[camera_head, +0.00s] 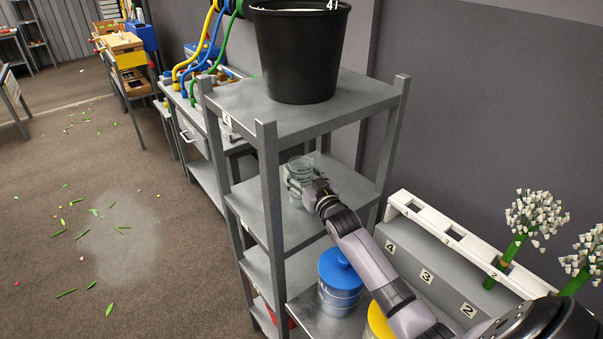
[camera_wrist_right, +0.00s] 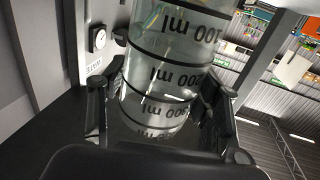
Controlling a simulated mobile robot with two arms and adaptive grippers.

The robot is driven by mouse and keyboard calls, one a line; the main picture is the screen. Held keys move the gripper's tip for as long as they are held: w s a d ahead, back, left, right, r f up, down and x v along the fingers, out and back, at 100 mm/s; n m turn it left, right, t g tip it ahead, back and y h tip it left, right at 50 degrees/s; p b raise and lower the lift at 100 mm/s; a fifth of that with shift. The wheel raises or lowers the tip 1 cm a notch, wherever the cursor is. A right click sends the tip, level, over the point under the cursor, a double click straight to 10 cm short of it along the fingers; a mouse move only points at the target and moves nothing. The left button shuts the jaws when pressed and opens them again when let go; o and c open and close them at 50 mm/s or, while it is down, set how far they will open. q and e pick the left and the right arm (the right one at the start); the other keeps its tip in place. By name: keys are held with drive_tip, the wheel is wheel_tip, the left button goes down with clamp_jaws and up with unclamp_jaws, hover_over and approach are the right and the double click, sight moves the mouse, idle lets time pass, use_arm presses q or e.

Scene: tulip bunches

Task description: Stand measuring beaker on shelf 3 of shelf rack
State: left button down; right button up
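The clear measuring beaker (camera_head: 300,167) is upright over the second level from the top of the grey shelf rack (camera_head: 266,180). In the right wrist view the beaker (camera_wrist_right: 165,75) fills the middle, with black rings and ml marks that appear upside down. My right gripper (camera_head: 298,188) reaches in from the right side of the rack, and its fingers (camera_wrist_right: 160,108) lie along both sides of the beaker, apparently closed on it. I cannot tell whether the beaker's base touches the shelf board. My left gripper is not in view.
A black bucket (camera_head: 298,55) stands on the rack's top board. A blue-lidded jar (camera_head: 340,282) and a yellow-lidded one (camera_head: 378,322) stand lower right. A numbered white rack (camera_head: 455,240) with white flowers is at right. The board left of the beaker is clear.

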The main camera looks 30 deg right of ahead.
drive_tip(key=o, duration=0.3)
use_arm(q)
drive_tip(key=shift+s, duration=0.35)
use_arm(e)
drive_tip(key=shift+o, duration=0.2)
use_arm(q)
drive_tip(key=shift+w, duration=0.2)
use_arm(e)
drive_tip(key=shift+s, duration=0.1)
drive_tip(key=shift+s, duration=0.4)
drive_tip(key=s, duration=0.2)
drive_tip(key=s+b, duration=0.1)
drive_tip(key=s, duration=0.1)
drive_tip(key=s+a, duration=0.1)
drive_tip(key=s, duration=0.1)
drive_tip(key=shift+s+r, duration=0.1)
drive_tip(key=shift+s, duration=0.2)
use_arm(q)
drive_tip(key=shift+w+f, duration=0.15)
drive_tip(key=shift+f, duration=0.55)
